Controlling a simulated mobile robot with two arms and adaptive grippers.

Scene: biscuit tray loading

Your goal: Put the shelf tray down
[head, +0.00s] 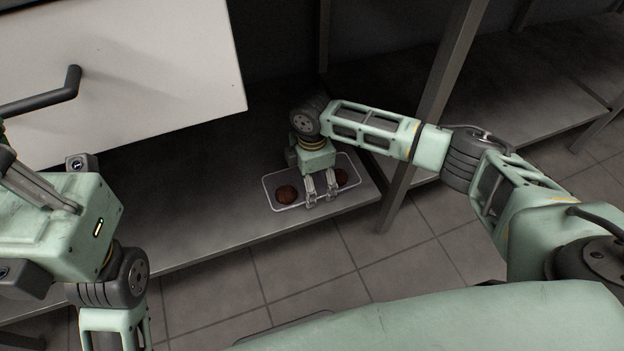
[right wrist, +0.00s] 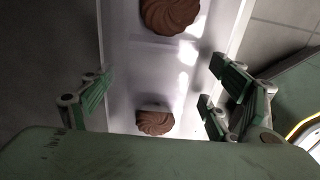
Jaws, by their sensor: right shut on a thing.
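The shelf tray (head: 272,191) is a shallow pale tray with dark brown biscuits, one (head: 287,194) left of my right gripper and one (head: 341,177) right of it. It is level at the grey lower shelf (head: 215,215), near its front right corner; I cannot tell whether it touches. My right gripper (head: 321,200) is shut on the tray across its width. In the right wrist view, its fingers (right wrist: 160,92) flank the tray (right wrist: 147,82), with two biscuits showing. My left gripper (head: 40,192) is at the left edge, below a dark handle; its jaw opening is unclear.
A white panel (head: 130,80) with the dark handle (head: 72,80) hangs over the shelf at the upper left. A metal post (head: 430,110) stands right of the tray, close to my right arm. The shelf left of the tray is bare. Tiled floor (head: 310,260) lies in front.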

